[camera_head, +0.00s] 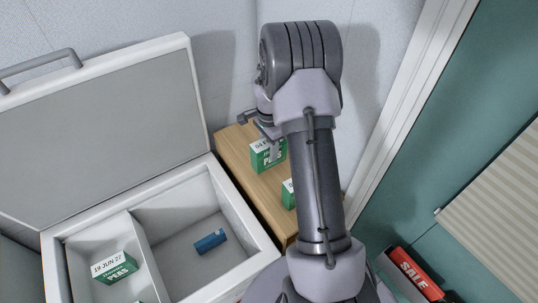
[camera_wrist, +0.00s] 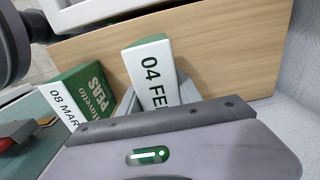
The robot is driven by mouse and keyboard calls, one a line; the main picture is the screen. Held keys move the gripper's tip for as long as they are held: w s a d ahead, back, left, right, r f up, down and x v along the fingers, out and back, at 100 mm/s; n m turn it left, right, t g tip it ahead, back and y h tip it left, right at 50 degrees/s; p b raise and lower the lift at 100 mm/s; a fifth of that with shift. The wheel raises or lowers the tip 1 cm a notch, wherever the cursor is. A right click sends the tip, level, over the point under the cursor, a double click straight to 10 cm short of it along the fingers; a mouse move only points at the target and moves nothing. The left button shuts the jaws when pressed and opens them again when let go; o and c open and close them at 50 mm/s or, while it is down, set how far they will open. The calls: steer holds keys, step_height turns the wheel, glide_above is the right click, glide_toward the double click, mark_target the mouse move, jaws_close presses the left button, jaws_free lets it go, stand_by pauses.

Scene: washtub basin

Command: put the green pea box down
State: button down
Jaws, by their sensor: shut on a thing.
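My gripper (camera_head: 269,137) is shut on a green pea box (camera_head: 268,157) with a white top, which reads "04 FE" in the wrist view (camera_wrist: 150,72). The box is upright over the wooden top (camera_head: 237,152); I cannot tell whether its base touches the wood. A second green pea box (camera_head: 288,196) stands on the wood nearer to me, partly hidden by my arm. In the wrist view this second box (camera_wrist: 92,88) reads "08 MAR" and is left of the held one, a small gap apart.
An open white chest freezer (camera_head: 222,170) stands left of the wooden top. Inside are a pea box (camera_head: 115,267) marked "19 JUN 27" and a blue packet (camera_head: 210,241). A wall is behind. A red "SALE" box (camera_head: 414,272) lies at lower right. Bare wood (camera_wrist: 215,40) shows beyond the held box.

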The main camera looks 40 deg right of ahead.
steer(key=shift+f+b, duration=0.45)
steer(key=shift+f, duration=1.4)
steer(key=c, duration=0.8)
jaws_free()
steer(key=shift+c, duration=0.2)
steer(key=r+p, duration=0.1)
steer(key=r, duration=0.5)
steer(key=r+p, duration=0.1)
steer(key=r, duration=0.6)
steer(key=shift+a+p, duration=0.2)
steer(key=shift+p, duration=0.1)
steer(key=s+a+r+n+t, duration=0.2)
steer(key=s+a+r+n, duration=0.25)
steer(key=a+r, duration=0.45)
steer(key=s+a+r+n+t, duration=0.1)
steer(key=s+a+r+n, duration=0.3)
steer(key=a+r, duration=0.45)
steer(key=s+a+n+t, duration=0.1)
steer(key=s+a+n, duration=0.1)
steer(key=s+a, duration=0.1)
steer(key=s+a+n+t+y, duration=0.1)
steer(key=s+a, duration=0.2)
steer(key=s, duration=0.3)
steer(key=s+a+r+n+y, duration=0.1)
steer(key=s+a+n, duration=0.1)
steer(key=s+a, duration=0.1)
steer(key=shift+s+a+r+n+t, duration=0.15)
steer(key=shift+s+n+t, duration=0.25)
steer(key=shift+s, duration=0.5)
